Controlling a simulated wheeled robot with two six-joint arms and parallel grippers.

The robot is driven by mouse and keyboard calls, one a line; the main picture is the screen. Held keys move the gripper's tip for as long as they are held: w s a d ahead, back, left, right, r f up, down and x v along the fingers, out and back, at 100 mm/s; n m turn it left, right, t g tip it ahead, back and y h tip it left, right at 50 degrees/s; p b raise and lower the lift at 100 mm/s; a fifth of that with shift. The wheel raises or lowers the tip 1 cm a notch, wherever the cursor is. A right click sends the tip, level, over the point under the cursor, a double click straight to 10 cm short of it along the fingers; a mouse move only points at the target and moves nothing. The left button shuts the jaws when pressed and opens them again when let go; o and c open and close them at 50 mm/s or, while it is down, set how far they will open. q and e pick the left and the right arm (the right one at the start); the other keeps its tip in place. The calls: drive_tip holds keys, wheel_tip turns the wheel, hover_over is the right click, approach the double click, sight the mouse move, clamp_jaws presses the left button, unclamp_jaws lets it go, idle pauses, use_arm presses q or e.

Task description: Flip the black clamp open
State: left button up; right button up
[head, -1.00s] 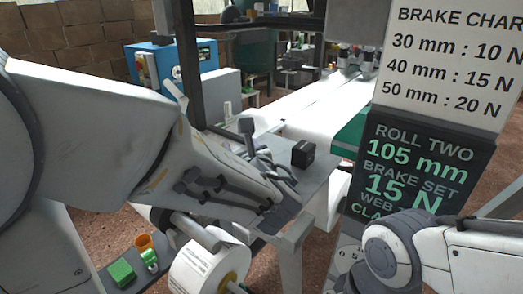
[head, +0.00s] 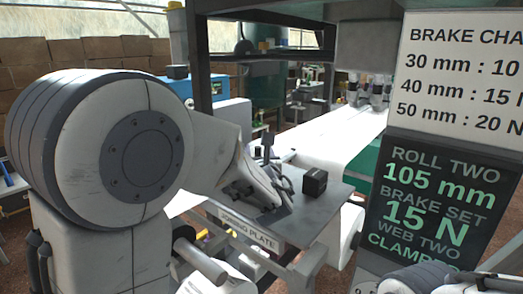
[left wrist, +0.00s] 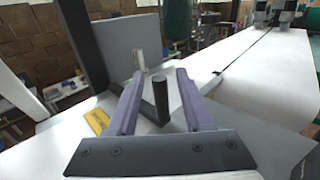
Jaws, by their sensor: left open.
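The black clamp (left wrist: 189,104) shows in the left wrist view as a dark upright post with a slanting dark bar beside it. A dark upright piece (head: 268,146), likely the same clamp, stands behind my gripper in the head view. My left gripper (left wrist: 160,72) is open, with two purple fingers. The post appears between them in the picture, nearer the right finger; I cannot tell whether they touch. In the head view my left gripper (head: 277,187) is low over the grey joining plate (head: 318,214), and my arm hides part of the clamp. My right gripper is out of view.
A small black block (head: 315,181) sits on the plate, right of my left gripper. White web (head: 335,135) runs away behind it. A dark sign (head: 430,205) at right reads web two clamped. A dark frame post (head: 202,75) stands behind my left arm.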

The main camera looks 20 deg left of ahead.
use_arm(q)
drive_tip(key=shift+w, duration=0.15)
clamp_jaws()
idle(1.4)
